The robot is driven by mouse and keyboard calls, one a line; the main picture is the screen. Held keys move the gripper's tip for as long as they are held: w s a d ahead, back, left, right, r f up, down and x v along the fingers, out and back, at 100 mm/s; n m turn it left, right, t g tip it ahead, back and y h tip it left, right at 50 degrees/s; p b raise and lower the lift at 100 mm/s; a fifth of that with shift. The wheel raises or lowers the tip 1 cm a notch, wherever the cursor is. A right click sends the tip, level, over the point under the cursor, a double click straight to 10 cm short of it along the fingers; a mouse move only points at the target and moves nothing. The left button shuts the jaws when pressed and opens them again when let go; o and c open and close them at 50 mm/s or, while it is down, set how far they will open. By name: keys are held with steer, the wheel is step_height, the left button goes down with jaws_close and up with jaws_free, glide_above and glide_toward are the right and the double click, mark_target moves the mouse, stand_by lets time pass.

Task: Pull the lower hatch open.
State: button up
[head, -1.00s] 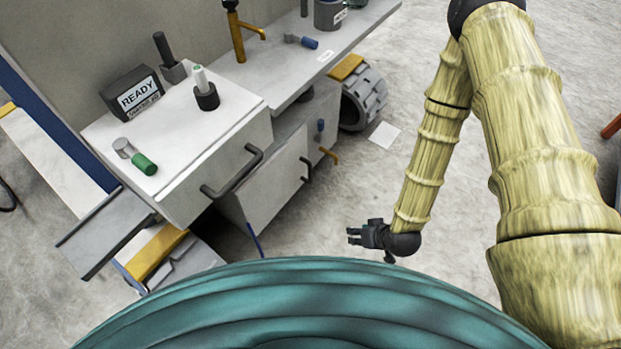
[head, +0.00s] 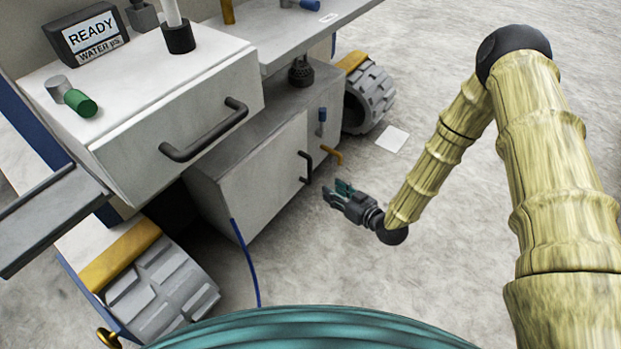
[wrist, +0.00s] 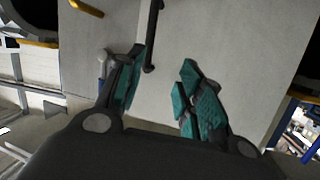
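The lower hatch (head: 262,172) is a pale grey door on the low cabinet under the bench, and it looks shut. Its dark bar handle (head: 306,167) stands near its right edge. In the wrist view the hatch (wrist: 225,60) fills the middle, and the handle (wrist: 152,35) runs up from between the fingertips towards the top edge. My gripper (head: 333,193), with teal finger pads, is right of and below the handle in the head view, apart from it. In the wrist view my gripper (wrist: 163,78) is open, with nothing between its fingers.
A drawer (head: 185,125) with a larger dark handle sits above and left of the hatch. The floor around my gripper is clear.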

mark_target(311, 168)
steer(key=w+a+y+b, duration=0.1)
steer(key=w+a+b, duration=0.1)
steer(key=w+b, duration=0.1)
steer(key=w+a+f+n+t+b, duration=0.1)
steer(key=w+a+b, duration=0.1)
steer(key=w+b, duration=0.2)
steer(key=w+a+f+n+y+b, duration=0.1)
steer(key=w+a+b, duration=0.2)
steer(key=w, duration=0.1)
steer(key=shift+w+f+t+y+b, duration=0.25)
steer(key=shift+w+t+y+b, duration=0.05)
steer(key=shift+w+t+b, duration=0.1)
steer(key=shift+w+a+r, duration=0.1)
steer(key=shift+w+a, duration=0.4)
steer(key=shift+w, duration=0.05)
